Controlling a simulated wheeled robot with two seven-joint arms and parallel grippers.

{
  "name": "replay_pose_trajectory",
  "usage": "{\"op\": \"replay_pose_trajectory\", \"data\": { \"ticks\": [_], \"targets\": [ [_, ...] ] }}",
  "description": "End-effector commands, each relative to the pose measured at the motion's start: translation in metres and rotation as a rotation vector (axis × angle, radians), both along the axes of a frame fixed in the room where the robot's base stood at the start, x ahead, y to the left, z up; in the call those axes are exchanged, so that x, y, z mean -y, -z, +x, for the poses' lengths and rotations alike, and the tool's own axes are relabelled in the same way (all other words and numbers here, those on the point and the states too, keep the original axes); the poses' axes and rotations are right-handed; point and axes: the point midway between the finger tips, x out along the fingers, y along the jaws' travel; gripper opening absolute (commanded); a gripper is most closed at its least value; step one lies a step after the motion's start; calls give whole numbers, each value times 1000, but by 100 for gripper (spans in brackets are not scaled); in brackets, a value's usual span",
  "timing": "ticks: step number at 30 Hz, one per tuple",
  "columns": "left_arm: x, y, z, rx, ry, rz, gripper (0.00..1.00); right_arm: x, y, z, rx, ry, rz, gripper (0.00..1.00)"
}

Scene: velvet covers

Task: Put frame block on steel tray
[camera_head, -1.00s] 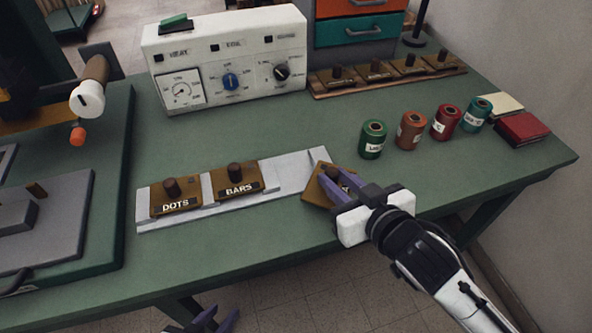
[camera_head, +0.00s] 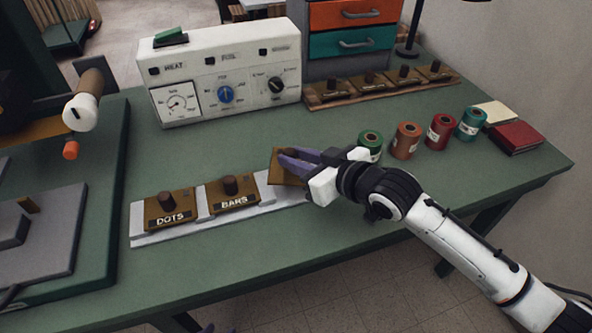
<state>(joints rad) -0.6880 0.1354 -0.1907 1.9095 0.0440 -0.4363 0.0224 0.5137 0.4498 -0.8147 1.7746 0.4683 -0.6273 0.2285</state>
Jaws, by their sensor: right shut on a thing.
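The steel tray (camera_head: 140,239) lies on the green bench and holds two brown blocks, DOTS (camera_head: 170,209) and BARS (camera_head: 232,194). My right gripper (camera_head: 284,160) is shut on a third brown block, the frame block (camera_head: 285,177), at the tray's right end. The block looks tilted, and its label is hidden; I cannot tell whether it touches the tray. The gripper and arm hide part of the tray's right end. My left gripper (camera_head: 222,329) barely shows at the bottom edge, and its jaws cannot be made out.
A white control box (camera_head: 220,80) stands behind the tray. A wooden rack (camera_head: 385,90) with several brown blocks is at the back right. Several thread spools (camera_head: 407,142) and a red book (camera_head: 515,137) are at the right. A grey press plate (camera_head: 50,240) is at the left.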

Motion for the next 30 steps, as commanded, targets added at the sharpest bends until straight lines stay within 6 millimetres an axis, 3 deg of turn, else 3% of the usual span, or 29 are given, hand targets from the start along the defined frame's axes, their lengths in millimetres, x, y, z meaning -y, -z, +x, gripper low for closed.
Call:
{"op": "replay_pose_trajectory", "data": {
  "ticks": [7, 17, 18, 21, 30],
  "targets": [
    [0, 3, 0, -1, 0, 0, 31, 0, 32, 0, 1, -1, 2, 0],
    [0, 3, 0, -1, 0, 0, 31, 0, 35, 0, 3, 0, 1, 0],
    [0, 3, 0, -1, 0, 0, 31, 0, 37, -1, -1, 0, -1, 27],
    [0, 3, 0, -1, 0, 0, 31, 0, 37, -1, -1, 0, -1, 40],
    [0, 2, 0, 0, 0, 0, 31, 0, 35, -1, 0, 0, 0, 40]
  ]
}}
